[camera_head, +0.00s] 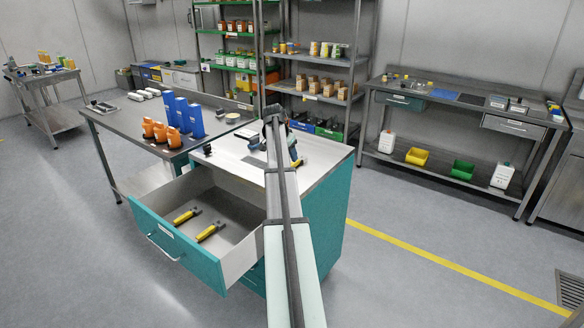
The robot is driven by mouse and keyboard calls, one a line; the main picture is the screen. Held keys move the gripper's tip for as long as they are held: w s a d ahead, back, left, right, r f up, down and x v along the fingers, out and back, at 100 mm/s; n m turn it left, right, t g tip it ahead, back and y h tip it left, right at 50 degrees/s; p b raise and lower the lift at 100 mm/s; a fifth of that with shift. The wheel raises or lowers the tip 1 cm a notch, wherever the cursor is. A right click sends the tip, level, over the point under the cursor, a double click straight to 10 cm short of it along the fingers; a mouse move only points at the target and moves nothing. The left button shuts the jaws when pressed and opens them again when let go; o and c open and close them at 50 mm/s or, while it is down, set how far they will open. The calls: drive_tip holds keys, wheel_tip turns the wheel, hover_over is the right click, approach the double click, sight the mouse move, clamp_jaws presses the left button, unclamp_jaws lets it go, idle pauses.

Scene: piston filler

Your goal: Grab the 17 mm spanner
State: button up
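Two yellow-handled tools with grey heads lie apart in the open drawer (235,208) of the teal cabinet. One tool (186,215) is farther back and to the left. The other tool (210,231) is nearer and to the right. Their size marks are too small to read, so I cannot tell which, if either, is the 17 mm spanner. My arm rises from the bottom centre, right of the drawer, to above the cabinet top. My gripper is not clearly visible; the arm hides much of that area, and I cannot make out its fingers.
The teal cabinet (333,215) has a pale top with small dark items partly behind my arm. Shelves and a workbench (460,105) stand behind. Open floor lies left and right.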

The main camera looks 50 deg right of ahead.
sight(292, 164)
drive_tip(key=x, duration=0.4)
drive_tip(key=shift+s+d+f, duration=0.15)
drive_tip(key=shift+d+f, duration=0.05)
drive_tip(key=shift+f, duration=0.3)
idle(0.4)
clamp_jaws()
idle(0.5)
